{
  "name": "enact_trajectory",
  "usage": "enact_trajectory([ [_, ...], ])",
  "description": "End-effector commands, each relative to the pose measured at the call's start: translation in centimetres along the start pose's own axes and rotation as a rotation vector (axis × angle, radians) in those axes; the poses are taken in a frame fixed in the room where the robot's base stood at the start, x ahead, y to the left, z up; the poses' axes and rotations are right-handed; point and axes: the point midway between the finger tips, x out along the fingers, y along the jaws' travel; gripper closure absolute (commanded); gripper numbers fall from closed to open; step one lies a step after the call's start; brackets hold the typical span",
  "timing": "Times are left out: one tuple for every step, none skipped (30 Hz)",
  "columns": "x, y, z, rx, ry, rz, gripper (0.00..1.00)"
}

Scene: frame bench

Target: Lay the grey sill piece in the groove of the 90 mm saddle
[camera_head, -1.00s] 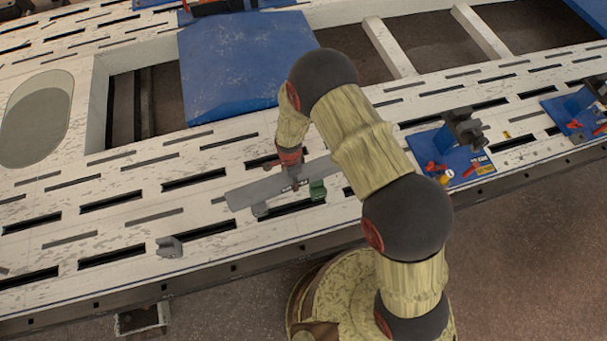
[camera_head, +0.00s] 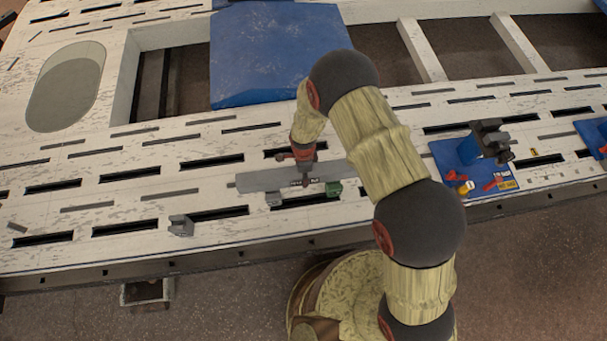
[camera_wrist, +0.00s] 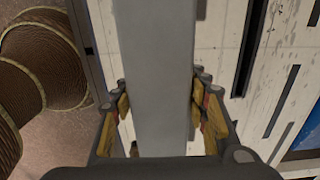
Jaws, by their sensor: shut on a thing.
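The grey sill piece (camera_head: 262,181) is a long flat bar, held level or nearly so above the bench. My gripper (camera_head: 303,178) is shut on it near its middle. In the wrist view the sill piece (camera_wrist: 157,75) runs lengthwise between the two fingers (camera_wrist: 160,108), with yellow pads at both sides. Below its near edge a small grey block (camera_head: 273,199) and a green block (camera_head: 333,189) show on the bench. Another grey notched block (camera_head: 181,226) stands apart to the left. I cannot tell which is the 90 mm saddle, nor whether the piece touches any block.
The white slotted bench (camera_head: 130,215) has free room at the left. A blue plate (camera_head: 275,60) lies behind my gripper. A blue base (camera_head: 455,165) with a dark clamp (camera_head: 488,140) and red-handled parts stands to the right. Another blue fixture (camera_head: 592,132) is at the right edge.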

Motion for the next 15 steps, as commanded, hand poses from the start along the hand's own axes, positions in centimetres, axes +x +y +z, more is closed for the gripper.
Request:
enact_trajectory([
  [0.1, -0.3, 0.1, 0.0, -0.001, -0.005, 1.0],
  [0.3, -0.3, 0.1, 0.0, -0.001, -0.005, 1.0],
  [0.5, -0.3, 0.1, 0.0, -0.001, -0.005, 1.0],
  [0.7, -0.3, 0.1, 0.0, -0.001, -0.005, 1.0],
  [0.9, -0.3, 0.1, 0.0, -0.001, -0.005, 1.0],
  [1.1, -0.3, 0.1, 0.0, -0.001, -0.005, 1.0],
  [1.3, -0.3, 0.1, 0.0, -0.001, -0.005, 1.0],
  [1.5, -0.3, 0.1, 0.0, -0.001, -0.005, 1.0],
  [1.8, -0.3, 0.1, 0.0, -0.001, -0.005, 1.0],
  [2.0, -0.3, 0.1, 0.0, -0.001, -0.005, 1.0],
  [2.2, -0.3, 0.1, 0.0, -0.001, -0.005, 1.0],
  [2.5, -0.3, 0.1, 0.0, -0.001, -0.005, 1.0],
  [2.7, -0.3, 0.1, 0.0, -0.001, -0.005, 1.0],
  [2.9, -0.3, 0.1, 0.0, -0.001, -0.005, 1.0],
  [3.2, -0.3, 0.1, 0.0, -0.001, -0.005, 1.0],
])
